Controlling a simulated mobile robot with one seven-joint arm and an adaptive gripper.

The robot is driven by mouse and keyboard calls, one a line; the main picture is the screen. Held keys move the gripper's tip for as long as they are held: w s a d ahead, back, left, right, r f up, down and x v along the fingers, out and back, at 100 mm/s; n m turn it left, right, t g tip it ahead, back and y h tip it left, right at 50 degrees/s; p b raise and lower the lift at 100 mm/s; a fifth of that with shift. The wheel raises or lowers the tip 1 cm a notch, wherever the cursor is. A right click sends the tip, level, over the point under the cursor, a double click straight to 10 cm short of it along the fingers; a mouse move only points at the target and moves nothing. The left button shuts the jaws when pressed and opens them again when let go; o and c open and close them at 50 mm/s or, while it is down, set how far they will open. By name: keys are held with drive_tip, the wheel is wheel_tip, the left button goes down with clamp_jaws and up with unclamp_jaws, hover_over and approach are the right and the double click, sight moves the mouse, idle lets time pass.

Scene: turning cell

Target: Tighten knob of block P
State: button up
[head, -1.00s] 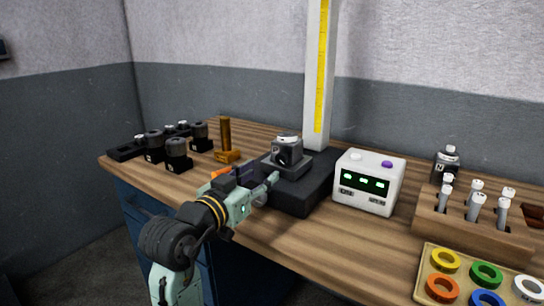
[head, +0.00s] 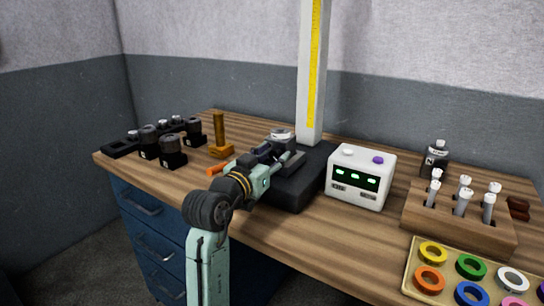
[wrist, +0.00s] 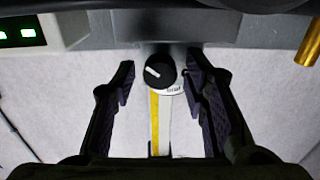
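A dark grey block (head: 290,158) with a pale round top sits on the black stand at mid-bench; I cannot read its letter, so I cannot confirm it is block P. My gripper (head: 284,162) is at the block and hides part of it. In the wrist view a round black knob (wrist: 159,72) with a white pointer line shows between my two fingers. A pale ring with small marks shows beside it. My gripper (wrist: 160,90) is open there, with a visible gap on each side of the knob.
The black stand (head: 295,192) carries a tall white column (head: 305,110) with a yellow scale. A white display box (head: 360,180) stands right of it. Several black knobbed blocks (head: 172,155) and a brass post (head: 219,130) are left. A wooden rack (head: 455,230) and ring tray (head: 408,283) are right.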

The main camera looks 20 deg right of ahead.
clamp_jaws()
drive_tip(key=shift+f+m+b, duration=0.1)
drive_tip(key=shift+m+b, duration=0.2)
drive_tip(key=shift+b, duration=0.1)
drive_tip(key=m+b, duration=0.2)
drive_tip(key=b, duration=0.1)
drive_tip(key=shift+f, duration=0.1)
drive_tip(key=shift+s+d+m+b, duration=0.1)
drive_tip(key=shift+m+b, duration=1.7)
drive_tip(key=shift+m, duration=0.6)
drive_tip(key=shift+o, duration=0.9)
unclamp_jaws()
